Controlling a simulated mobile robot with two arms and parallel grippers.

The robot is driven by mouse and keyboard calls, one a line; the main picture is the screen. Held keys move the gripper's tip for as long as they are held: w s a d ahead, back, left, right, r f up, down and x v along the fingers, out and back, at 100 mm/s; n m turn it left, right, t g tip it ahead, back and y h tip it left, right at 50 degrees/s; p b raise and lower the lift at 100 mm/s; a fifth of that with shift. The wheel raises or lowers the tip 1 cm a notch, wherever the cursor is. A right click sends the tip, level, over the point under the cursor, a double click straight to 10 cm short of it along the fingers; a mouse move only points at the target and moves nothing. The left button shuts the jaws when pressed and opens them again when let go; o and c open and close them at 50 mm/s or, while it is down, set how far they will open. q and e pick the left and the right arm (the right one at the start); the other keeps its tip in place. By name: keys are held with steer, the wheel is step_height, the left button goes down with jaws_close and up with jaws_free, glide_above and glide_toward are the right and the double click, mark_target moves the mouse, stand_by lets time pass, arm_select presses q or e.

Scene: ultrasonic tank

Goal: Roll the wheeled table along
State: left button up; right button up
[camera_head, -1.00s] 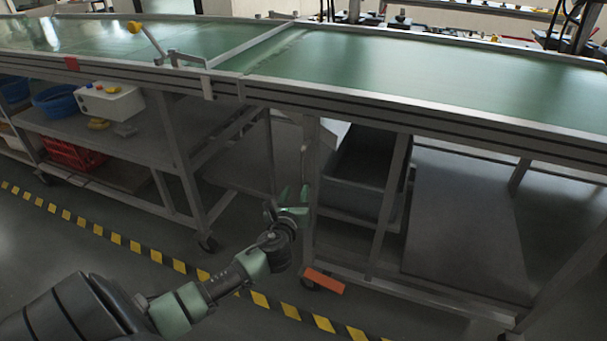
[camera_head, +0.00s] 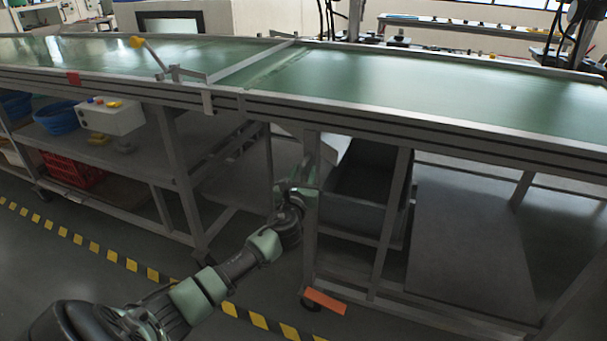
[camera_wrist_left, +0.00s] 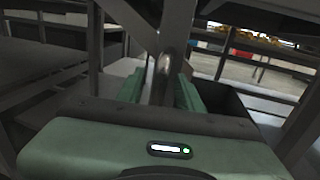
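The wheeled table (camera_head: 420,110) has a green top, a grey metal frame and a lower shelf, and fills the right half of the head view. A caster (camera_head: 310,304) shows under its front left leg, beside an orange tag (camera_head: 325,302). My left gripper (camera_head: 297,190) is at that leg, below the table top. In the left wrist view an upright metal bar (camera_wrist_left: 166,70) stands between the two green fingers of my left gripper (camera_wrist_left: 160,92). The fingers look apart around it; whether they touch it is unclear. My right gripper is not in view.
A second green-topped table section (camera_head: 120,55) adjoins on the left, with a red crate (camera_head: 72,170) and a control box (camera_head: 110,117) below. A grey bin (camera_head: 362,185) sits under the wheeled table. Yellow-black floor tape (camera_head: 130,264) runs along the clear floor in front.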

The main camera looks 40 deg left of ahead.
arm_select(q)
jaws_close()
stand_by(1.4)
